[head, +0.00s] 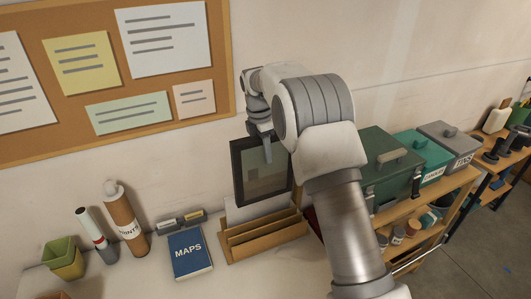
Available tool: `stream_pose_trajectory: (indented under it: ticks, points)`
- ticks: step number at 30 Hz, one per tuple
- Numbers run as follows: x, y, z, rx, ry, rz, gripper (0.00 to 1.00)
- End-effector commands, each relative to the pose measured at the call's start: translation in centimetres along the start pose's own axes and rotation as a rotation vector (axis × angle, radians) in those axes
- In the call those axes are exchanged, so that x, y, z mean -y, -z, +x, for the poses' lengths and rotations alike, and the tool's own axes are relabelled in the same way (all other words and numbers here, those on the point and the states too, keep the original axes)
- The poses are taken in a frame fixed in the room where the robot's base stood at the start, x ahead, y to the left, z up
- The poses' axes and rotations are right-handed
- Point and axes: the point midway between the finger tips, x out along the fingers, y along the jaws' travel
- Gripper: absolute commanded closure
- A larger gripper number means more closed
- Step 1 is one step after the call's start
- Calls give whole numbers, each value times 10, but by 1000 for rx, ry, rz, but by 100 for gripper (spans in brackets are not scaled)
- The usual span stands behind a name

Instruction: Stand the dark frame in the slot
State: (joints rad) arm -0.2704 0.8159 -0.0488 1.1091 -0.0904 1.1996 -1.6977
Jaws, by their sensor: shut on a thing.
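The dark frame (246,184) is a thin black-edged rectangle with a greyish-brown panel. It is nearly upright, slightly tilted, above the back of the wooden slotted holder (262,240). My gripper (267,150) is shut on the frame's top edge, with one finger showing in front of the panel. A pale sheet or panel (238,213) shows behind the holder's front slats, just below the frame. I cannot tell whether the frame's bottom edge is inside a slot or above it.
Rolled tubes (127,222) and a green pot (64,258) stand farther left. A green toolbox (385,165) is at right. The wall with a corkboard (225,60) rises behind.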

Motion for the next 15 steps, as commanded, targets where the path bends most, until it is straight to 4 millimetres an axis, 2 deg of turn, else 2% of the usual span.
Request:
stream_pose_trajectory:
  ticks: [1, 4, 15]
  points:
    - [-1, -1, -8, 1, -3, 0, 100]
    - [-1, -1, -12, 0, -3, 0, 100]
    - [1, -1, -5, 0, -2, 0, 100]
